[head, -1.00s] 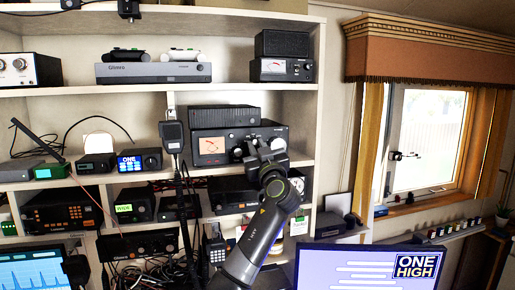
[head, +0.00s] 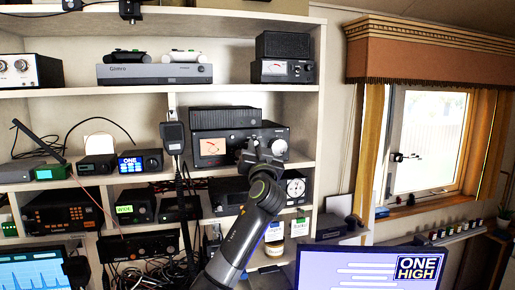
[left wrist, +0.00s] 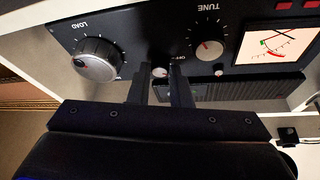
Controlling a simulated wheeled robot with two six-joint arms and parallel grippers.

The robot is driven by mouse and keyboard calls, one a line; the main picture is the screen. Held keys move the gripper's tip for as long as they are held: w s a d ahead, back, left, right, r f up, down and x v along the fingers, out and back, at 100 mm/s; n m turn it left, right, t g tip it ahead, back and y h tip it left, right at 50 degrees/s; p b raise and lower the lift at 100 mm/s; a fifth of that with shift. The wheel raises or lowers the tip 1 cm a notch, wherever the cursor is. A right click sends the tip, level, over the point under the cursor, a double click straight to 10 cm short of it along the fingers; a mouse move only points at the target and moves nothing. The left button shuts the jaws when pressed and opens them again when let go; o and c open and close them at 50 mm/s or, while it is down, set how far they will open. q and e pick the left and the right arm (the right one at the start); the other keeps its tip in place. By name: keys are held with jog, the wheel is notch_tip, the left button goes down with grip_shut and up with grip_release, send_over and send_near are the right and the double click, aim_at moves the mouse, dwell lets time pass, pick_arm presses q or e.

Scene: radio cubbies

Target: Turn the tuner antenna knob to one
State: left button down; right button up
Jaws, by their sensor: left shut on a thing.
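The tuner is a black box with a lit meter; its front panel (head: 232,143) faces me on the middle shelf in the head view. In the left wrist view the panel (left wrist: 122,38) appears upside down, with a large LOAD knob (left wrist: 97,59) at left and a TUNE knob (left wrist: 209,50) at right. Between them is a small knob (left wrist: 160,72), partly framed by my fingers; its label is mostly hidden, with "OFF" readable beside it. My left gripper (head: 258,152) is at the panel, its fingers (left wrist: 158,79) shut on this small knob. I cannot read its setting.
A dark speaker box (head: 224,117) sits on top of the tuner. A hand microphone (head: 173,137) hangs left of it. A round white dial (head: 295,187) is on the shelf below. A monitor (head: 350,264) stands at lower right.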

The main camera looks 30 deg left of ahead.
pick_arm(q)
jog(key=m+p, duration=0.1)
jog(key=m+h, duration=0.1)
jog(key=m, duration=0.1)
jog(key=shift+s+r+m+h+p, duration=0.1)
jog(key=shift+r+m+h+p, duration=0.05)
jog(key=shift+m+h+p, duration=0.2)
jog(key=shift+a+m+t+h+p, duration=0.1)
jog(key=shift+m+t+h+p, duration=0.25)
jog(key=shift+m+t, duration=0.1)
jog(key=c, duration=1.3)
grip_release()
